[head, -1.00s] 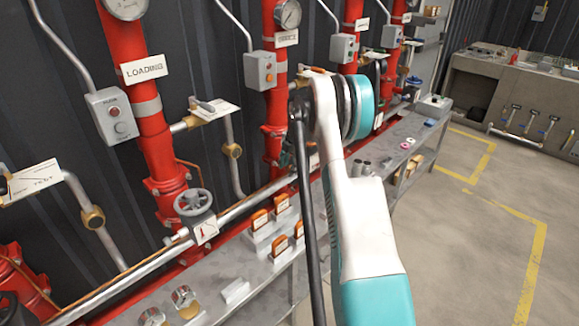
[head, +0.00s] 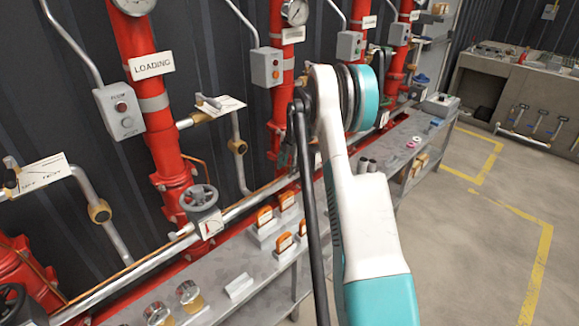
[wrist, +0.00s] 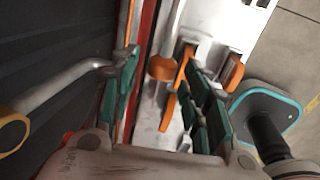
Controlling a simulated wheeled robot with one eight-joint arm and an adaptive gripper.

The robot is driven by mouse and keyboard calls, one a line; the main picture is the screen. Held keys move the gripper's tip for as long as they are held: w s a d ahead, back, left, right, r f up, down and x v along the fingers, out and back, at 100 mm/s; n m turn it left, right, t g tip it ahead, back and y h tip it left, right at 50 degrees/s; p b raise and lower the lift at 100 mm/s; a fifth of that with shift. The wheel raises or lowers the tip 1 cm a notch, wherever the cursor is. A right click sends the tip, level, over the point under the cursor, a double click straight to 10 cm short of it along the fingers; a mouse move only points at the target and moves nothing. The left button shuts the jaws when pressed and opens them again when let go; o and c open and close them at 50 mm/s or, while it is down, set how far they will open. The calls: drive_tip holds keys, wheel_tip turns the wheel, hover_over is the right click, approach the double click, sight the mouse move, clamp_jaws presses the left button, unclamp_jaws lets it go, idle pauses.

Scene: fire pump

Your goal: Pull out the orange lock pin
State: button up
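Several orange upright pieces (head: 265,216) stand in pale blocks on the grey bench in the head view. I cannot tell which orange piece is the lock pin. The wrist view shows orange pieces close by: an upright one (wrist: 184,68) beside my right finger and another (wrist: 232,72) farther right. A rounded orange-brown piece (wrist: 162,68) shows between the fingers. My gripper (wrist: 160,85) has teal-padded fingers set wide apart, and I see nothing clamped in it. In the head view my gripper is mostly hidden behind my arm.
Red pipes (head: 160,130) and a grey handwheel (head: 200,198) stand along the dark wall. A long horizontal pipe (head: 150,262) runs behind the bench (head: 215,270). Two small cylinders (head: 188,292) are at the bench's near end. The floor at right (head: 450,240) is clear.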

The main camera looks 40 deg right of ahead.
drive_tip(key=shift+d, duration=0.1)
wheel_tip(320, 180, up, 12)
drive_tip(key=s, duration=0.2)
drive_tip(key=shift+s, duration=0.2)
drive_tip(key=shift+d+f, duration=0.1)
idle(0.5)
